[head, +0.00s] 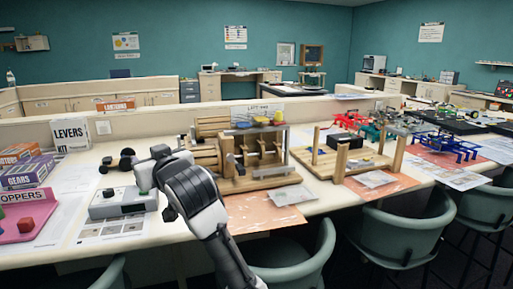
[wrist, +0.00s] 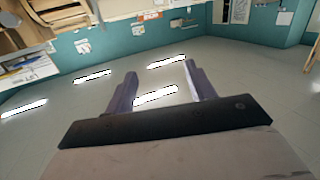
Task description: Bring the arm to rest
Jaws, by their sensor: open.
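My arm (head: 200,200) reaches up from the bottom middle of the head view, bent, in front of the long cream table. Its upper end stands before the wooden lever machine, and my gripper's fingers cannot be made out there. In the wrist view my gripper (wrist: 162,88) is open, with two grey fingers well apart and nothing between them. Behind the fingers are a pale surface with bright light strips and teal walls.
The wooden machine (head: 262,155) is close behind my arm. A grey box (head: 122,203) and a pink tray (head: 25,222) stand on the left. A second wooden frame (head: 340,160) is to the right. Green chairs (head: 405,235) line the table's front.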

